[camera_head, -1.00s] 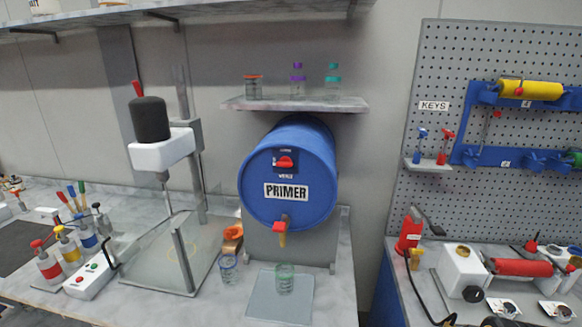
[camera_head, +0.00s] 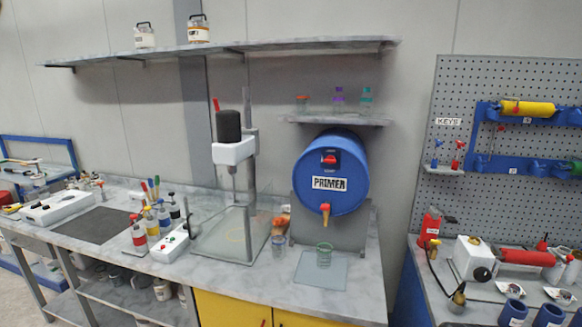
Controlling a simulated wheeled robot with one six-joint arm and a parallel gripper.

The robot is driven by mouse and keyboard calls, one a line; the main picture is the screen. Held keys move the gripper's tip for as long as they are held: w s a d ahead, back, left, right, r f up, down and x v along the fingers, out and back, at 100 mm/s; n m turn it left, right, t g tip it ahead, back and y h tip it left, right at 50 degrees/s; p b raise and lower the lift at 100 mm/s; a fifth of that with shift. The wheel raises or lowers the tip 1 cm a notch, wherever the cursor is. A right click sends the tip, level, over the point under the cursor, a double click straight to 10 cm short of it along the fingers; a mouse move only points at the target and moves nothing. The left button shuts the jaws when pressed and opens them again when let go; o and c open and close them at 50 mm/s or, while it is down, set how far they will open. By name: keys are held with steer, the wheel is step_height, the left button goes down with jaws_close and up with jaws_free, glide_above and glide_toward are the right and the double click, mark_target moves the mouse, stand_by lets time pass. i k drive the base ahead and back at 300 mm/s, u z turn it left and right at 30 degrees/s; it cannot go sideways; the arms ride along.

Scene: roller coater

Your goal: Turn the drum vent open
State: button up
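The blue drum labelled PRIMER (camera_head: 331,172) lies on its side on a grey stand on the bench. Its red vent knob (camera_head: 330,158) sits on a dark plate on the upper front of the drum, above the label. The knob looks roughly horizontal; the small lettering around it is too small to read. A tap with an orange-red spout (camera_head: 325,213) hangs at the lower front of the drum. My gripper is not in view.
A green-rimmed glass (camera_head: 324,254) stands on a pad (camera_head: 320,272) under the tap. A small shelf (camera_head: 337,119) with several bottles is above the drum. A stirrer (camera_head: 232,152) stands to the left. A pegboard (camera_head: 500,150) is at right.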

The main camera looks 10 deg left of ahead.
mark_target(330, 159)
steer(key=u, duration=0.35)
steer(key=i, duration=1)
steer(key=z, duration=0.05)
steer(key=k, duration=1.1)
steer(key=u, duration=0.8)
steer(key=i, duration=1.4)
steer(key=z, duration=0.9)
